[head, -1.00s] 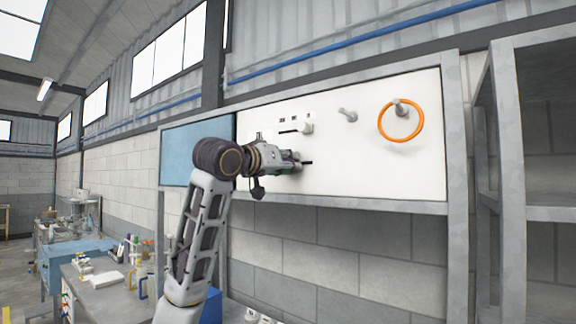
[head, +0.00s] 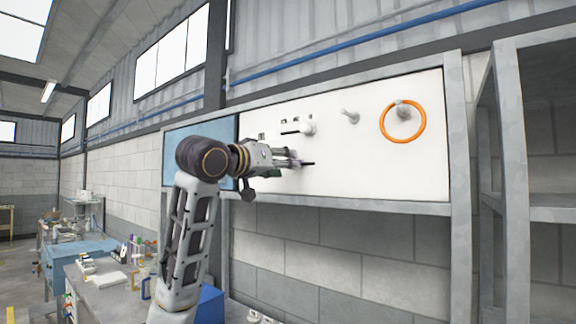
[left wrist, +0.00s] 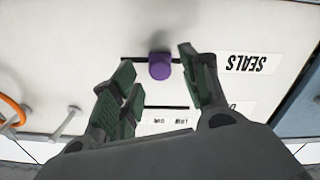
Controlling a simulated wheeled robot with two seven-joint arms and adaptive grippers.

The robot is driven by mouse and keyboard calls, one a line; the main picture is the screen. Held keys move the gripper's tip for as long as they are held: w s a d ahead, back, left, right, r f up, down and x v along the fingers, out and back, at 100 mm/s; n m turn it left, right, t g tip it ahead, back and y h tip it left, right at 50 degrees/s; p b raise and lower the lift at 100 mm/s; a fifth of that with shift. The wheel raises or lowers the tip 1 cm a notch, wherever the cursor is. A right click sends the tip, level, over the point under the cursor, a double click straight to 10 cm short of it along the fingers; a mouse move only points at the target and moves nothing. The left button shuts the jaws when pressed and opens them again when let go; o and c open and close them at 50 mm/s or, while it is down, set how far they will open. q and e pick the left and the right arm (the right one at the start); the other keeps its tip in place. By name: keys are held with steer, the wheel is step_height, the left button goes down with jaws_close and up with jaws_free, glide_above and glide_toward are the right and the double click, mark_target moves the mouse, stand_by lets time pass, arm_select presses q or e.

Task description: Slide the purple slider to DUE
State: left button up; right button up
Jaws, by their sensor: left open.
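In the head view my left gripper (head: 297,160) is at the panel's lower left and hides the purple knob. The slot's dark right end shows past the fingers. I cannot read a DUE label. My right gripper is not in view.
A second slot with a pale knob (head: 308,128) is above my gripper. A peg (head: 350,116) and an orange ring (head: 402,138) on another peg are to the right. Shelving (head: 535,180) stands at far right.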

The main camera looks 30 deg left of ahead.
arm_select(q)
steer(key=s, duration=0.8)
steer(key=shift+a, duration=0.3)
